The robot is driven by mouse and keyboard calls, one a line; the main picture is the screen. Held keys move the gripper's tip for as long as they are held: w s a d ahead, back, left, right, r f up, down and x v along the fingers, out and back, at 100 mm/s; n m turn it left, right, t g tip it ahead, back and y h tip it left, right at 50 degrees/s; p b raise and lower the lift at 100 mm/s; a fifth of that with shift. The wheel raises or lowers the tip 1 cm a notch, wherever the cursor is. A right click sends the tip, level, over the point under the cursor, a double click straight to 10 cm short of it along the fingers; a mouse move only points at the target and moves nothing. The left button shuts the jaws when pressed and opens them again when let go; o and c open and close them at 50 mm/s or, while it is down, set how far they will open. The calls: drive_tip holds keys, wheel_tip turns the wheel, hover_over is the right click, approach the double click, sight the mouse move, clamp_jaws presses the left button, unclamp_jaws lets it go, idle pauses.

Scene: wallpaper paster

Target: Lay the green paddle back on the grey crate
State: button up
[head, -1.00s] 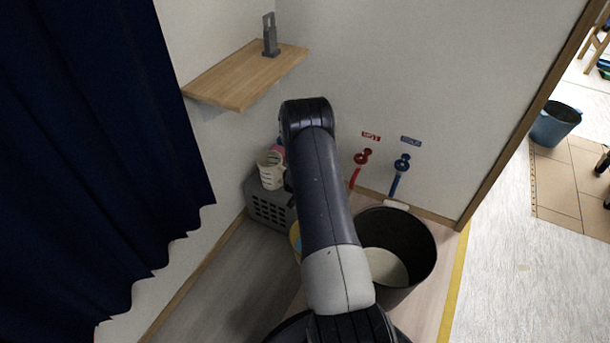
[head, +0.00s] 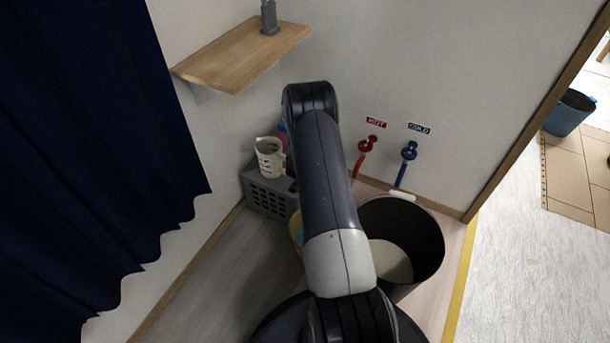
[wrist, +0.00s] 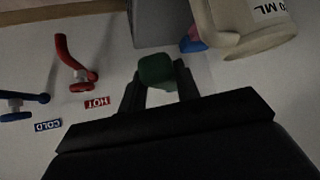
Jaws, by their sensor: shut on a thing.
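My gripper (wrist: 157,84) is shut on the green paddle in the wrist view. Only a dark green end of the paddle (wrist: 157,69) shows between the fingertips. The grey crate (head: 268,199) stands on the floor against the wall in the head view. Its grey side also shows in the wrist view (wrist: 160,24), just beyond the paddle; I cannot tell whether they touch. In the head view my arm hides the gripper, the paddle and the crate's right part.
A cream measuring jug (head: 270,160) stands on the crate, with a pink and blue thing (wrist: 193,40) beside it. A black bucket (head: 425,235) stands right of my arm. Red (head: 368,147) and blue (head: 408,152) taps are on the wall. A wooden shelf (head: 235,58) juts out above.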

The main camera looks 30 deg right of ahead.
wheel_tip(320, 180, down, 6)
drive_tip(key=b, duration=0.5)
drive_tip(key=shift+r, duration=0.15)
wheel_tip(320, 180, down, 8)
drive_tip(key=b, duration=0.7)
drive_tip(key=shift+r, duration=0.15)
drive_tip(key=shift+f+b, duration=0.7)
drive_tip(key=shift+f, duration=0.1)
drive_tip(key=o, duration=1.2)
drive_tip(key=shift+s, duration=0.1)
